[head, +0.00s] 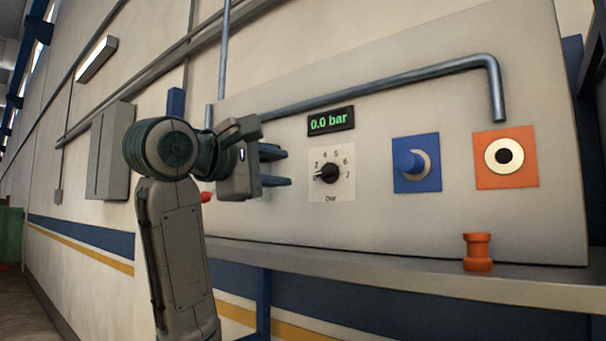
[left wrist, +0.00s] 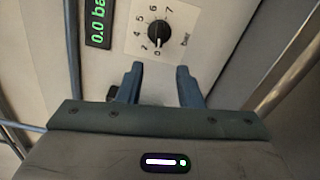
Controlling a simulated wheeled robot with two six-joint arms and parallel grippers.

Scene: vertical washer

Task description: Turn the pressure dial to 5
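The pressure dial (head: 327,173) is a black knob on a white square plate with numbers around it, set in the light panel. It also shows in the left wrist view (left wrist: 158,32), just beyond my fingertips. The display (head: 331,121) above it reads 0.0 bar in green. My left gripper (head: 287,168) is open and empty, just left of the dial in the head view, pointing at the panel. In the left wrist view its two blue fingers are apart, with the dial ahead between them and not touched. My right gripper is not in view.
An orange spool-shaped piece (head: 477,252) stands on the ledge (head: 390,268) below. A grey pipe (head: 390,82) runs above.

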